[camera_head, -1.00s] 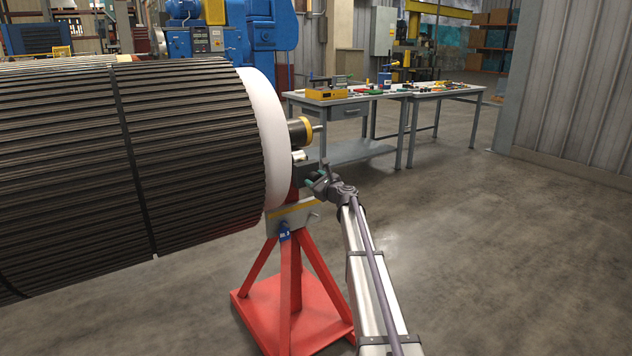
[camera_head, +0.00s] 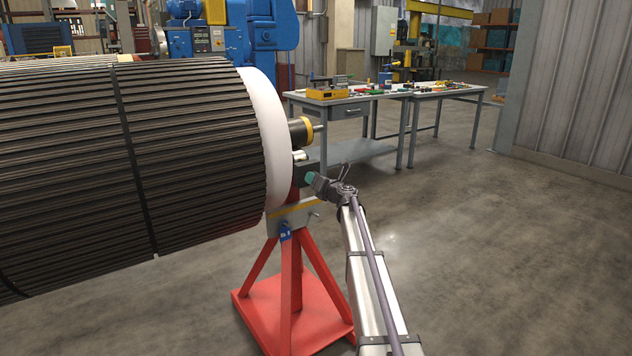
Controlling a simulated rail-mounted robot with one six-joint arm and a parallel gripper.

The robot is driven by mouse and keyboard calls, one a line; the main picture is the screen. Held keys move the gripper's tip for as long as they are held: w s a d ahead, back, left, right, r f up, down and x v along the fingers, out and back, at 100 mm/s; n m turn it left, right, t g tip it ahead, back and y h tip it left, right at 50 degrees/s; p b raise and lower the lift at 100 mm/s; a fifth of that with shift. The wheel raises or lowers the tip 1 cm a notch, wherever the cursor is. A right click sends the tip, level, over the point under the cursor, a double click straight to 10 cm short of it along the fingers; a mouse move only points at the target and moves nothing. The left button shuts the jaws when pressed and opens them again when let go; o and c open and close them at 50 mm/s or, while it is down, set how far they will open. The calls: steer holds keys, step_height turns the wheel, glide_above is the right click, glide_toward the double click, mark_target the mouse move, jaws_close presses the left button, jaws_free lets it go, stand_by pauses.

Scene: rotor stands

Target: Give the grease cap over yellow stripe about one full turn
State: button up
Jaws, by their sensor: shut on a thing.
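A yellow stripe (camera_head: 293,209) runs across the grey bearing block (camera_head: 284,222) on top of the red stand. My gripper (camera_head: 309,177) is at the dark housing (camera_head: 300,172) just above the stripe, at the right end of the rotor. Its teal fingertips show as one patch against the housing, and it is shut on the grease cap. The cap itself is hidden by the fingers, so its turn cannot be seen.
The large dark ribbed rotor (camera_head: 130,165) with its white end ring (camera_head: 262,140) fills the left. A shaft end with a yellow ring (camera_head: 305,130) juts out above my gripper. The red stand (camera_head: 290,300) is below. Workbenches (camera_head: 345,103) stand behind; the right floor is clear.

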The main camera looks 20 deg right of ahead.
steer(key=m, duration=0.4)
steer(key=shift+m, duration=0.3)
steer(key=m, duration=0.4)
steer(key=shift+s+a+r+m, duration=0.1)
steer(key=shift+m, duration=0.3)
steer(key=o, duration=0.9)
steer(key=s, duration=0.3)
steer(key=s+d, duration=0.1)
steer(key=s, duration=0.3)
steer(key=s+d, duration=0.1)
steer(key=s, duration=0.2)
steer(key=shift+s, duration=0.3)
